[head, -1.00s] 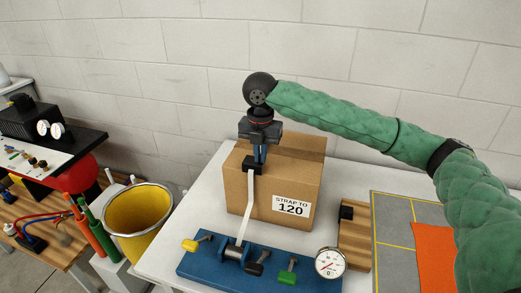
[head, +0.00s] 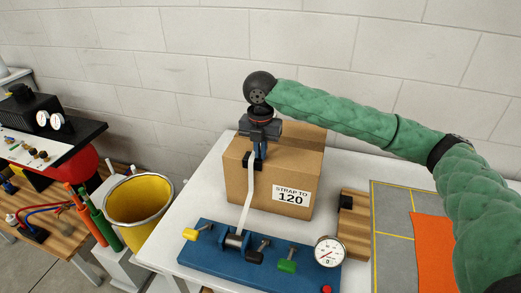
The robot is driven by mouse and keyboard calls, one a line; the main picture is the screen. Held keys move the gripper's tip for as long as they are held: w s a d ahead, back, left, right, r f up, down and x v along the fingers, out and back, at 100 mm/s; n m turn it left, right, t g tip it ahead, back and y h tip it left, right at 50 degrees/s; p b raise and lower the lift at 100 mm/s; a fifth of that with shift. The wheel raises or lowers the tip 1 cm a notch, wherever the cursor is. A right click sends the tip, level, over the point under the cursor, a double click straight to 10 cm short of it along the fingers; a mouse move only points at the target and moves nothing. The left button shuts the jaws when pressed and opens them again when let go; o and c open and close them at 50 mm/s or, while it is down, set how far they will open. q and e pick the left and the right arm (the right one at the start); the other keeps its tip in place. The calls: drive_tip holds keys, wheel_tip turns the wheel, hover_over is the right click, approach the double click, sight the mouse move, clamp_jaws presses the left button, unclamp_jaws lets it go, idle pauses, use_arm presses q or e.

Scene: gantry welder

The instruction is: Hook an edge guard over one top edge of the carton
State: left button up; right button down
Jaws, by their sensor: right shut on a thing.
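The brown carton (head: 245,192), with a "STRAP TO 120" label, stands upright on the white table. My right gripper (head: 259,158) points down at the carton's front top edge and is shut on a small black edge guard (head: 247,161). The guard is at that edge, left of its middle; I cannot tell whether it is fully seated. A white strap (head: 245,206) rises from the blue tensioner base (head: 205,253) and crosses in front of the guard. A second black guard (head: 346,202) sits by a wooden block. My left gripper is not in view.
A dial gauge (head: 329,251) and coloured levers sit on the blue base. A yellow bucket (head: 139,200) and a bench with hoses (head: 52,222) stand left. A grey mat (head: 391,221) with an orange sheet (head: 433,253) lies right. A block wall is behind.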

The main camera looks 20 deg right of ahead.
drive_tip(key=shift+p, duration=0.4)
idle(0.3)
drive_tip(key=c, duration=1.5)
unclamp_jaws()
